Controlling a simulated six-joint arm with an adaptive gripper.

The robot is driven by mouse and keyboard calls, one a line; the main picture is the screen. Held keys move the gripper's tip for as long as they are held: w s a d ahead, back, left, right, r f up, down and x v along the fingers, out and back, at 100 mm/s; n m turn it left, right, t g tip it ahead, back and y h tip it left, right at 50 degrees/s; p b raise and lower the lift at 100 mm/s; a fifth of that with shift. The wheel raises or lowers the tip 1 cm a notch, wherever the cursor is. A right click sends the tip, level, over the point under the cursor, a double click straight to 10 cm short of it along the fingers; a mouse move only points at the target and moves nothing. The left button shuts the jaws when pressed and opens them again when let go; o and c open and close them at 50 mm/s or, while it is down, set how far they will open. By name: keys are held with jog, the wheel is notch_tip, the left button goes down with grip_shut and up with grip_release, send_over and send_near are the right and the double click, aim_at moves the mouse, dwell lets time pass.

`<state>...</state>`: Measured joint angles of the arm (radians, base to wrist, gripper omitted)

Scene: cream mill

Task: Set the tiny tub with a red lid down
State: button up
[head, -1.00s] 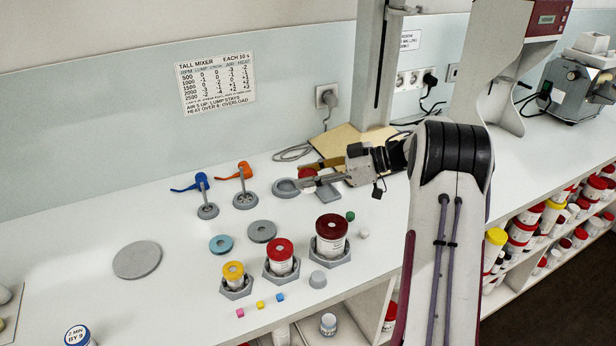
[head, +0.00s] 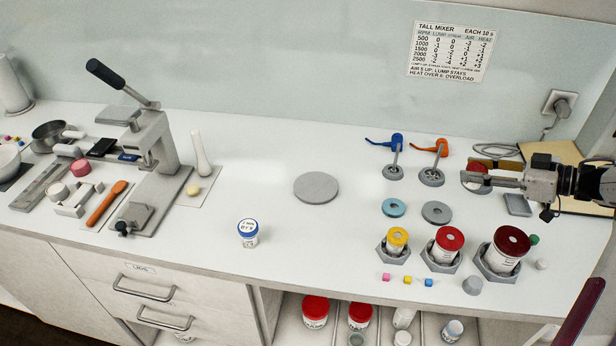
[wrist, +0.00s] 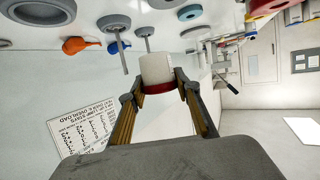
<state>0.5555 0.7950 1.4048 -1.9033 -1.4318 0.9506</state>
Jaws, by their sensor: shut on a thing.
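My gripper (head: 478,174) is shut on a small white tub with a red lid (head: 475,184), at the right of the head view. The wrist view shows the white tub body (wrist: 156,68) between the two fingertips (wrist: 159,82), with its red lid toward the gripper's palm. In the head view the fingers cover part of the tub, and I cannot tell whether its base touches anything.
Blue (head: 397,141) and orange (head: 440,148) handled tools stand to the left of the gripper. Yellow-lidded (head: 397,238), red-lidded (head: 449,239) and dark-red-lidded (head: 512,241) tubs sit in hexagonal holders nearer the front. Bare counter (head: 310,235) lies around a grey disc (head: 316,187).

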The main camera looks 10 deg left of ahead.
jog(key=s+a+r+n+g+y, duration=0.1)
jog(key=a+r, duration=0.1)
jog(key=a, duration=2.7)
jog(key=s+a+r+n+g, duration=0.1)
jog(key=s+a+g, duration=0.1)
jog(key=a, duration=2.7)
jog(key=w+d+f+m+t+h, duration=0.1)
jog(key=w+d+f+m+t, duration=0.1)
jog(key=w+f+m+t, duration=0.1)
jog(key=shift+w+d+t+h, duration=0.35)
jog(key=shift+w+t, duration=0.35)
jog(key=shift+w, duration=0.55)
jog(key=shift+a+f, duration=0.1)
jog(key=shift+f, duration=3)
jog(key=shift+f, duration=1.85)
jog(key=shift+f, duration=0.15)
